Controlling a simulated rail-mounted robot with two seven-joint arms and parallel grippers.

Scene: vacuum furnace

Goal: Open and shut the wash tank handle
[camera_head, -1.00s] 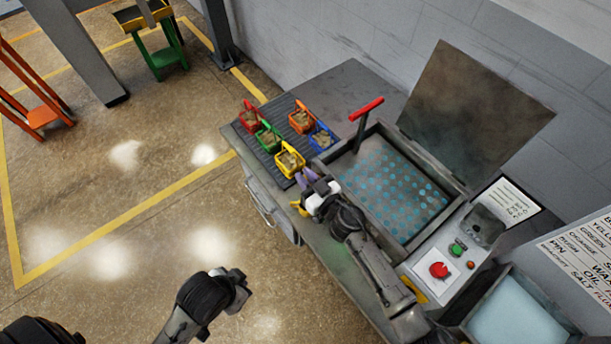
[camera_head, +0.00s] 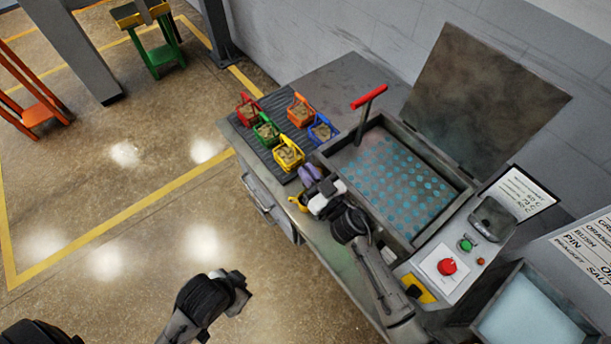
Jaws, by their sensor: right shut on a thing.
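The wash tank (camera_head: 372,242) stands on the bench with its lid (camera_head: 480,100) raised at the back right. Its basin has a floor of blue-green dots. My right gripper (camera_head: 312,182) is at the tank's near left corner, shut on what looks like the wash tank handle, a small purple piece (camera_head: 308,174) there. The gripper hides most of this contact. A small yellow piece (camera_head: 298,203) sits just beside it. A red-topped T-shaped post (camera_head: 369,97) rises at the tank's far left corner. My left gripper (camera_head: 240,284) is low over the floor, away from the bench; its jaws are unclear.
Several coloured baskets, including a yellow one (camera_head: 288,155), stand on a dark ribbed mat (camera_head: 262,152) left of the tank. A control panel with a red button (camera_head: 447,266) lies to the right, beside a second basin (camera_head: 525,315).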

